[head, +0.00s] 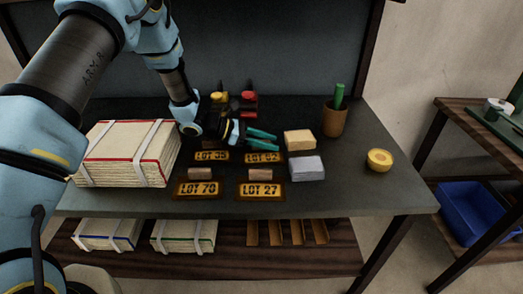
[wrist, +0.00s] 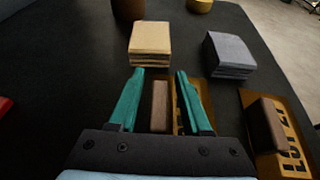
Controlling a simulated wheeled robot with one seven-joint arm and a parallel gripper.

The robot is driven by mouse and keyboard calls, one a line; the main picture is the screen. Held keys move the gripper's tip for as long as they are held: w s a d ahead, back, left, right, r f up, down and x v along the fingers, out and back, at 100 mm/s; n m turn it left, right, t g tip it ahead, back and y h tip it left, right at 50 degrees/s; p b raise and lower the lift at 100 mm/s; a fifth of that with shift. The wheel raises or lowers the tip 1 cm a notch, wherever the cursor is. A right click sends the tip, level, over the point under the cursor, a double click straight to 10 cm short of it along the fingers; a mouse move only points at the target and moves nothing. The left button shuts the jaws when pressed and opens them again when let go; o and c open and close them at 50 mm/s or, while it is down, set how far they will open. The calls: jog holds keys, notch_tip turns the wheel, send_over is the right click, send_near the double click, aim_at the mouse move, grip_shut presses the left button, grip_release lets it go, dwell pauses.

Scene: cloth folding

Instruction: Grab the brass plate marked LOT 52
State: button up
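The brass plate marked LOT 52 (head: 263,158) lies on the dark bench, in the back row on the right; its middle digit characters are small and hard to read in the head view. My gripper (head: 274,140) is above its rear part, with teal fingers open. In the wrist view my gripper (wrist: 160,75) has the plate's brown wooden grip block (wrist: 159,106) between its fingers in the picture, with a gap on each side. Part of the brass plate (wrist: 203,94) shows beside the right finger. Whether the fingertips are level with the block, I cannot tell.
Plates LOT 35 (head: 212,157), LOT 70 (head: 198,189) and LOT 27 (head: 261,190) lie close by. A tan stack (head: 299,140) and a grey stack (head: 307,168) stand to the right. Strapped papers (head: 125,155) fill the left; the bench's right front is clear.

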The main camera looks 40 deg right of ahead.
grip_shut()
dwell(1.1)
